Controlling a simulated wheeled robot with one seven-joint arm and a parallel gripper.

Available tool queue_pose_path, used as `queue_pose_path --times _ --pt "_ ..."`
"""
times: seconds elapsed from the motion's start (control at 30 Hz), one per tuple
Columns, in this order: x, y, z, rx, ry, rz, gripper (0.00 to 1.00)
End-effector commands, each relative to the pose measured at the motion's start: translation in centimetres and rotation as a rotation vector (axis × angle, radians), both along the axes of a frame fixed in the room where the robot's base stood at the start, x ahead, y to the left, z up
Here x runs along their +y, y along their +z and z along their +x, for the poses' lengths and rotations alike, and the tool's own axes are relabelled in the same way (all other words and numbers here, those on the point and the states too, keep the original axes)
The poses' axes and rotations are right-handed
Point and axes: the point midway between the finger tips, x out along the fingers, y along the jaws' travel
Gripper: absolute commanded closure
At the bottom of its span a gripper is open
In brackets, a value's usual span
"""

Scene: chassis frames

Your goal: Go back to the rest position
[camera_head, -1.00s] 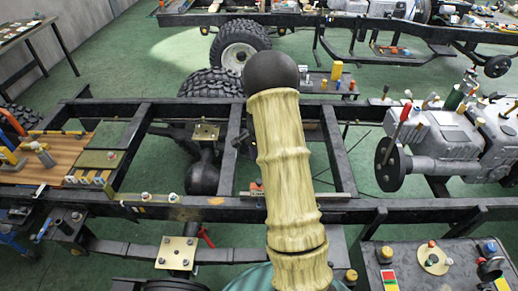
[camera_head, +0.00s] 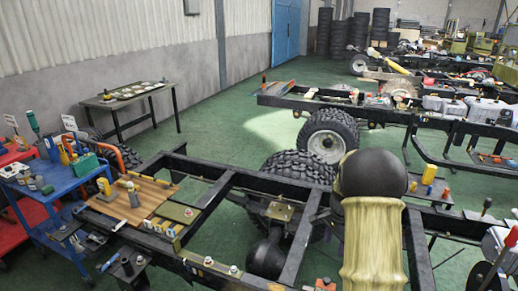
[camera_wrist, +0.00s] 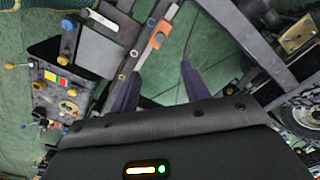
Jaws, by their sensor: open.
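My gripper (camera_wrist: 160,80) shows in the wrist view with its two dark fingers spread apart and nothing between them. It is above the dark chassis frame (camera_wrist: 215,30) and the green floor. In the head view, my pale yellow ribbed arm with a black round end rises at the lower right. My gripper itself does not show in the head view. The near chassis frame (camera_head: 208,175) runs across the lower part of the head view.
A blue cart (camera_head: 45,190) with tools stands at the left, beside a red one (camera_head: 12,157). A wooden board (camera_head: 135,200) lies on the frame. Tyres (camera_head: 328,135) stand behind it. A table (camera_head: 130,95) is by the wall. Green floor (camera_head: 215,130) is clear between table and frame.

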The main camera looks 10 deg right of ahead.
Motion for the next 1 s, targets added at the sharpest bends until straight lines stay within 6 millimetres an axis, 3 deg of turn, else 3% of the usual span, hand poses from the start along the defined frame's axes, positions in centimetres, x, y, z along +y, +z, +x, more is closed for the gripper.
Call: queue_pose_path --times 0.17,0.27,0.6,0.8,1.0 --pt "3.2 1.9 -1.9 -0.032 0.172 -0.008 0.53" --pt "6.0 3.4 -4.1 -0.06 0.344 -0.02 0.53" --pt "14.6 6.5 -14.4 -0.159 0.99 -0.098 0.53" --pt "16.9 6.7 -19.1 -0.192 1.249 -0.144 0.53" --pt "17.1 6.6 -19.7 -0.195 1.286 -0.151 0.53"
